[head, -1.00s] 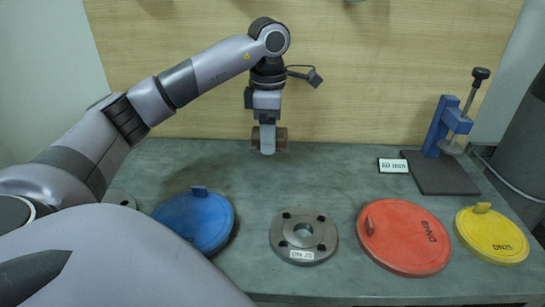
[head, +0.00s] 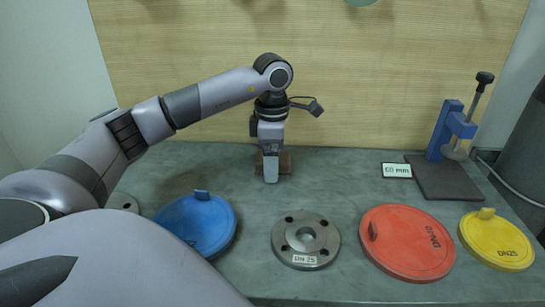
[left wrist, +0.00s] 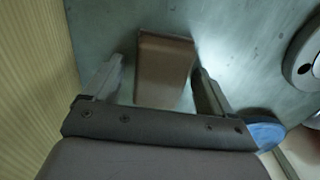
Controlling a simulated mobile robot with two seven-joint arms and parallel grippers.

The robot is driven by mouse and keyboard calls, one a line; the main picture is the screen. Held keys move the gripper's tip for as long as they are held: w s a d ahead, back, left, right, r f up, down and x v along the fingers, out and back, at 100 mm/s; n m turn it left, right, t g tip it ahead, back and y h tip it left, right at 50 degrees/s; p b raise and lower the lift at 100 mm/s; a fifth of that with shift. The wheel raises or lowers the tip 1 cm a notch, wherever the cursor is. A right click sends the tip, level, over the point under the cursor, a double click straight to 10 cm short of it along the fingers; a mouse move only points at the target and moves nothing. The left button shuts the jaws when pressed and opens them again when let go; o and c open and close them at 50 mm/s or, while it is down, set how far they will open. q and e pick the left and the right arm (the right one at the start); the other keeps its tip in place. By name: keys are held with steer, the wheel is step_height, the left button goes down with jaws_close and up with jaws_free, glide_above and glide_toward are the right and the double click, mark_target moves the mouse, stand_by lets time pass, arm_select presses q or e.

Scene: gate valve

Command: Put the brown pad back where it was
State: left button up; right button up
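The brown pad (head: 286,163) stands on the grey table near its back edge, partly hidden behind my left gripper (head: 271,180) in the head view. In the left wrist view the pad (left wrist: 163,70) is between the two fingers of my left gripper (left wrist: 160,80). The fingers are spread, with a clear gap at the pad's left side and a narrow one at its right. My left gripper is open around the pad, pointing down. My right gripper is not in view.
A blue disc (head: 198,224), a grey DN 25 flange (head: 280,243), a red disc (head: 400,245) and a yellow disc (head: 493,245) lie along the front. A 60 mm sign (head: 397,170) and a blue stand on a dark plate (head: 445,180) are at right. Table between pad and sign is clear.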

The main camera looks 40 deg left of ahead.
arm_select(q)
step_height(320, 180, up, 12)
steer(key=p, duration=0.2)
steer(key=shift+r, duration=0.2)
stand_by(0.8)
